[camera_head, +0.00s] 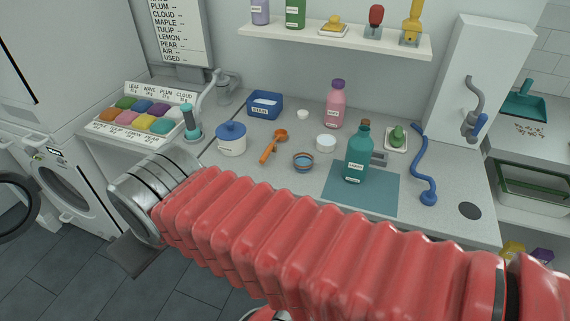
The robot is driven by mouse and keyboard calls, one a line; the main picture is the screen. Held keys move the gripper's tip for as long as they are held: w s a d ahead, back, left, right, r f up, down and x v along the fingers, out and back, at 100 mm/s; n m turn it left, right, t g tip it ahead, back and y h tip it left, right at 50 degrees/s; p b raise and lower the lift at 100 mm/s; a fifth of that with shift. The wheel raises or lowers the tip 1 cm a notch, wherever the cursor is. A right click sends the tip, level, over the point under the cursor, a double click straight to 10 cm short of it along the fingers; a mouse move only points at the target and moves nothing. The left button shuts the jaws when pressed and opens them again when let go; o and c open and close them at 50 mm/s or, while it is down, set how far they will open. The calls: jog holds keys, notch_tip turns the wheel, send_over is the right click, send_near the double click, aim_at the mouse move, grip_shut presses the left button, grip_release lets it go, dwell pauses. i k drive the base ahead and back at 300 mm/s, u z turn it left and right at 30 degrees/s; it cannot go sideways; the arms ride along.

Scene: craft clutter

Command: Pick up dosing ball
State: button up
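No item is plainly marked as the dosing ball, and I cannot tell which small item it is. A small round cup with blue inside (303,161) stands open on the counter, left of the teal bottle. A white round lid or cup (326,142) sits behind it, and a smaller white cap (302,114) lies farther back. A green rounded item (398,136) rests on a pale dish at the right. My red ribbed arm crosses the foreground below these things, apart from them in the picture. My gripper's fingers do not show.
A teal bottle (357,158) stands by a blue-grey mat (362,195). An orange scoop (272,147), blue-lidded white pot (231,140), pink bottle (336,106) and blue bin (265,105) surround the small cups. A blue hose (421,160) lies right.

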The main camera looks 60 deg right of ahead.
aim_at(304, 157)
jog(key=u, duration=0.25)
jog(key=i, duration=1.1)
jog(key=z, duration=2.3)
